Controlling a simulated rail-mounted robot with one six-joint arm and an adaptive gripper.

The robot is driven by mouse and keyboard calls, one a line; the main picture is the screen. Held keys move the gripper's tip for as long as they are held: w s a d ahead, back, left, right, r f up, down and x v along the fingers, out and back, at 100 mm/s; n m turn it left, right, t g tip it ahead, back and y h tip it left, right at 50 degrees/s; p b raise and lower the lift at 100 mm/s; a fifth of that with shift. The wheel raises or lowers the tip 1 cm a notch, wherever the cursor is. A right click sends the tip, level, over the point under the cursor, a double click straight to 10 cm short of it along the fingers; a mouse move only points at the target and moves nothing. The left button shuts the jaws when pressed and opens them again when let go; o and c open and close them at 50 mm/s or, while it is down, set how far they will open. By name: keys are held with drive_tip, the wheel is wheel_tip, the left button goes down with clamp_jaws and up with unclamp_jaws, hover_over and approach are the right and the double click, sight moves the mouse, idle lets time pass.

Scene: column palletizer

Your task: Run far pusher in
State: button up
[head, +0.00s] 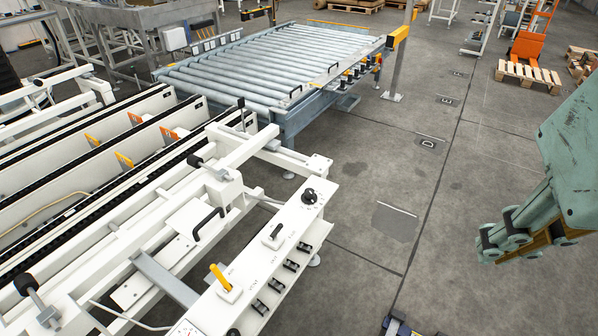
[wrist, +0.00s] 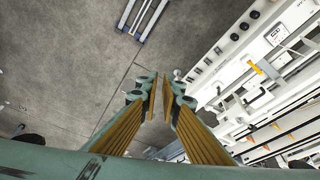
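The panel (head: 256,262) on the white machine carries a yellow-handled lever (head: 219,275), a black-handled lever (head: 274,234), a black knob (head: 309,196) and several small black switches. Its labels are too small to read, and no part is clearly marked as the far pusher. The yellow lever also shows in the wrist view (wrist: 257,70). A black U-shaped handle (head: 208,223) is on a white plate behind the panel. My gripper (head: 490,245) hangs over the floor, right of and apart from the panel. In the wrist view its fingertips (wrist: 160,88) are slightly apart, with nothing between them.
A grey roller conveyor (head: 262,62) stands behind the white machine. White rails (head: 90,165) with orange and yellow tabs run at left. Rods with black knobs (head: 195,160) stick up from the machine. The floor (head: 430,195) between panel and gripper is clear.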

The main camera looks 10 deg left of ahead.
drive_tip(key=shift+w+a+f+m+g+y+p, duration=0.25)
drive_tip(key=shift+w+a+f+m+g, duration=0.15)
drive_tip(key=shift+w+a+m+g, duration=0.35)
drive_tip(key=shift+w+a+f+m+g+y+p, duration=0.15)
drive_tip(key=shift+w+a+f+m+g+y, duration=0.25)
drive_tip(key=shift+w, duration=0.5)
clamp_jaws()
drive_tip(key=shift+w+a+f+m+g+y+p, duration=1.1)
drive_tip(key=shift+w+a+f+m+g+y, duration=1.85)
drive_tip(key=shift+w+f, duration=1.7)
drive_tip(key=shift+w+a+f+m+g+y+p, duration=1.05)
drive_tip(key=shift+w+a+f+m+g+y, duration=1.1)
drive_tip(key=shift+w+a+f+m, duration=2.25)
drive_tip(key=w+f+m+t+y+p, duration=0.1)
drive_tip(key=f+m+y, duration=0.4)
drive_tip(key=f, duration=0.7)
drive_tip(key=w+f+m+t+y+p, duration=0.2)
drive_tip(key=w+f+m+y, duration=0.3)
drive_tip(key=f+m, duration=0.4)
drive_tip(key=shift+w+a+f+t, duration=0.25)
drive_tip(key=shift+w+f+t, duration=0.4)
drive_tip(key=shift+f, duration=1.5)
